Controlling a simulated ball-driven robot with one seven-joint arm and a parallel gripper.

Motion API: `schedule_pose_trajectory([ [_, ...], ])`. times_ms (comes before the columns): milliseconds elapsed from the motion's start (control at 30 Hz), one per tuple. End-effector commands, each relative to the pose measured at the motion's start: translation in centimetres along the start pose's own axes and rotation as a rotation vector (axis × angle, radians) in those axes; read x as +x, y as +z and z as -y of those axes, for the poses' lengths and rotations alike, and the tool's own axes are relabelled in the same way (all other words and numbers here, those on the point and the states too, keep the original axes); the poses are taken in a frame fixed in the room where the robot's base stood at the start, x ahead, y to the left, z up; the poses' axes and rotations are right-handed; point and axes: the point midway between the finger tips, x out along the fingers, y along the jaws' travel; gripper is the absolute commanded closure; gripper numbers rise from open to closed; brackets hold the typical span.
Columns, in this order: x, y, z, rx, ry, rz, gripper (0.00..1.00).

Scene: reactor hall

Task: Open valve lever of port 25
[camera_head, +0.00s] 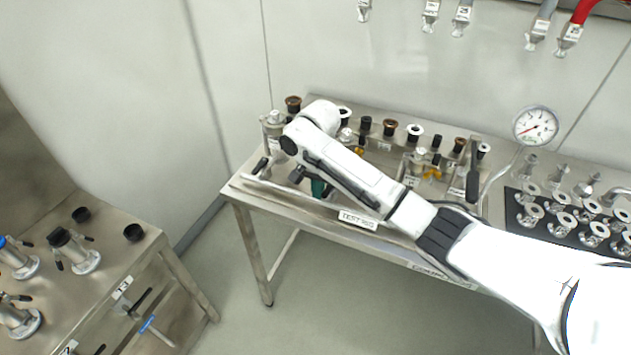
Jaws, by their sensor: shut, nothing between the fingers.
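My white arm reaches from the lower right across a metal bench (255,203), and its far end bends down over the bench's left half. My gripper is hidden behind the arm. Valves and ports stand on the bench, several with dark or white caps. Small black handles (260,166) show at the left end, with another black handle (297,175) close to my arm. A green part (318,188) shows just below the arm. The port numbers are too small to read, so I cannot tell which is port 25.
A round gauge (536,126) stands right of the ports, above a dark panel of metal flanges (516,212). Labelled hose ends (538,33) hang on the back wall. A second metal bench with valves (84,258) stands at lower left. Clear floor (235,300) lies between the benches.

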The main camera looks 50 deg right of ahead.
Motion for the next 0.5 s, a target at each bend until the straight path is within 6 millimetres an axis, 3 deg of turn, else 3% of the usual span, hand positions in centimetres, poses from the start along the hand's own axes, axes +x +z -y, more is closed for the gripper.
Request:
schedule_pose_trajectory([
  [367,0.1,-0.5,1.1,-0.001,0.001,0.000,1.00],
  [500,-1.0,-0.5,1.2,-0.001,-0.002,-0.001,1.00],
])
